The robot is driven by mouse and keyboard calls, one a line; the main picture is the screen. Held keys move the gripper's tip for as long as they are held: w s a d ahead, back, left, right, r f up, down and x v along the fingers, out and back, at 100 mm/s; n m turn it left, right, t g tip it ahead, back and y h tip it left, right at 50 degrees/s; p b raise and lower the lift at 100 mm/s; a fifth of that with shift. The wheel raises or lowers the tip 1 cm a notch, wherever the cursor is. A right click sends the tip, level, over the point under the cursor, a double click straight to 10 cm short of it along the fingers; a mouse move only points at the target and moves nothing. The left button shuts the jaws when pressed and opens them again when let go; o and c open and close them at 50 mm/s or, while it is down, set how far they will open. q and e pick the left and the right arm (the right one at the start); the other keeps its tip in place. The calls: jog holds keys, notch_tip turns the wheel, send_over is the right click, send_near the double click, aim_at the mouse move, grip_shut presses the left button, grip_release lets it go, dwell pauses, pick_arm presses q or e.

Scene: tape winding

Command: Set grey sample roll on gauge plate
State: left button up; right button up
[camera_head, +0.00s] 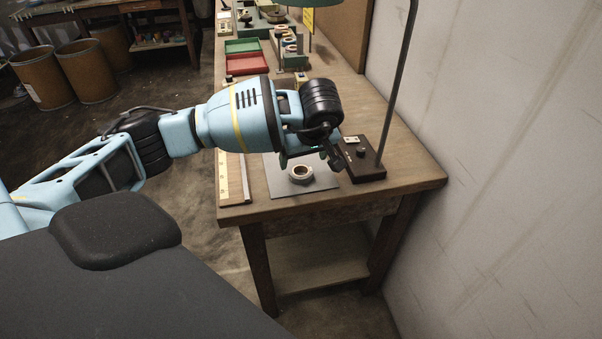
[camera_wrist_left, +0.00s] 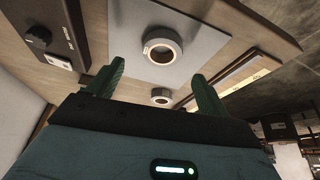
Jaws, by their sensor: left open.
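A thick pale grey roll (camera_head: 301,173) with a tan core lies flat on a grey plate (camera_head: 322,183) near the table's front end. The roll (camera_wrist_left: 162,34) and the plate (camera_wrist_left: 124,25) also show in the left wrist view. A second, smaller-looking pale roll (camera_wrist_left: 160,101) with a brownish core shows between my fingers in that view, on the wood beyond the plate. My left gripper (camera_head: 335,162) is open and empty above the plate area, apart from both rolls; its fingers (camera_wrist_left: 158,75) are spread wide. My arm hides the second roll in the head view. My right gripper is out of view.
A black stand base (camera_head: 364,160) with a tall pole is right of the plate. A wooden ruler-like strip (camera_head: 233,185) lies to its left. Red (camera_head: 248,64) and green (camera_head: 243,46) trays and a rack with several rolls (camera_head: 288,38) stand farther back. A wall is close on the right.

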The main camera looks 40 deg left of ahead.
aim_at(302, 168)
pick_arm(q)
jog(key=x, duration=0.4)
jog(key=shift+s+d+f, duration=0.2)
jog(key=shift+s+d, duration=0.1)
jog(key=shift+w+a+f, duration=0.15)
jog(key=shift+a+f, duration=0.05)
jog(key=shift+f, duration=0.3)
jog(key=shift+c, duration=0.3)
jog(key=c, duration=1.1)
jog(key=shift+o, duration=0.2)
jog(key=shift+r, duration=0.15)
jog(key=shift+r, duration=0.6)
notch_tip(302, 168, up, 2)
jog(key=shift+r, duration=0.2)
jog(key=s+d+r, duration=0.1)
jog(key=s+d, duration=0.9)
jog(key=d, duration=0.2)
jog(key=shift+s+b, duration=0.3)
jog(key=shift+b, duration=0.05)
